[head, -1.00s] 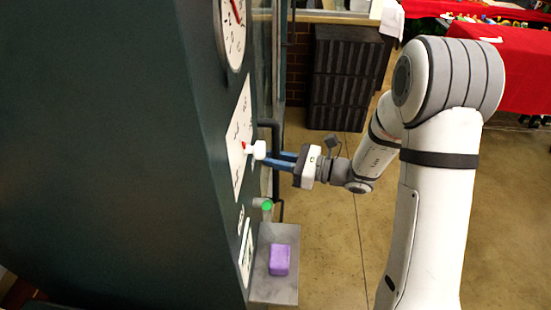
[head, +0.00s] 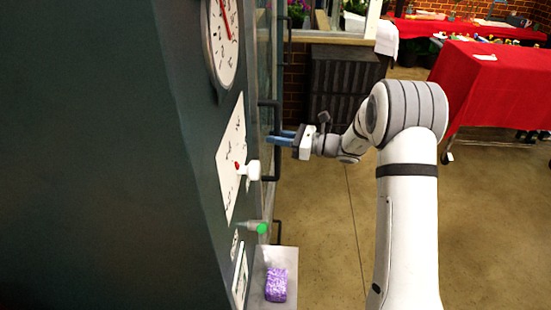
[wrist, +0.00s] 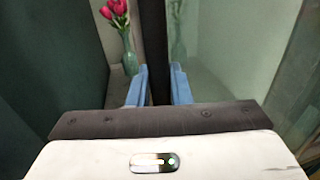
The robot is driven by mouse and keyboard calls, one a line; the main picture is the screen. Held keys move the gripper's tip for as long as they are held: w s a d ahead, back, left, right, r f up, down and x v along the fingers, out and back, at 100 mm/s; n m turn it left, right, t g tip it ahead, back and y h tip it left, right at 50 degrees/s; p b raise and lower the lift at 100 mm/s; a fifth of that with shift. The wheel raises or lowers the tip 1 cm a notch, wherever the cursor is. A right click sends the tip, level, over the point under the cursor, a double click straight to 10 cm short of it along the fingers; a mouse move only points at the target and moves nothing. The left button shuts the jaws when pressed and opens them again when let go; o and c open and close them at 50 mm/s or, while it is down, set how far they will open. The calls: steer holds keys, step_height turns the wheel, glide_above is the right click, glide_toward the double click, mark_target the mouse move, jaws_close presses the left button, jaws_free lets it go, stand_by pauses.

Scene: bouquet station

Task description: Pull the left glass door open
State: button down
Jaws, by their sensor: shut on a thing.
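The glass door (head: 264,60) is seen nearly edge-on along the cabinet's side in the head view. A black bar handle (head: 277,170) stands out from it. My gripper (head: 272,139) is at this handle, with its blue fingers reaching in from the right. In the wrist view a dark upright bar (wrist: 157,50) runs between the two blue fingers (wrist: 155,88), which are shut on it. Pale greenish glass (wrist: 225,50) lies to the right of the bar. Whether the door has opened at all cannot be told.
In the wrist view, pink-red flowers in a glass vase (wrist: 129,55) stand left of the bar. A tray with a purple block (head: 275,285) sits below. Floor to the right is open.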

steer(key=w, duration=1.9)
steer(key=shift+w, duration=0.1)
steer(key=c, duration=1.4)
jaws_free()
steer(key=shift+s+d+b, duration=0.25)
steer(key=shift+d+b, duration=0.1)
steer(key=shift+d, duration=0.9)
steer(key=shift+s+d+b, duration=0.25)
steer(key=shift+d+b, duration=0.1)
steer(key=shift+d, duration=0.95)
steer(key=shift+s+d+b, duration=0.25)
steer(key=shift+d+b, duration=0.1)
steer(key=shift+d, duration=0.9)
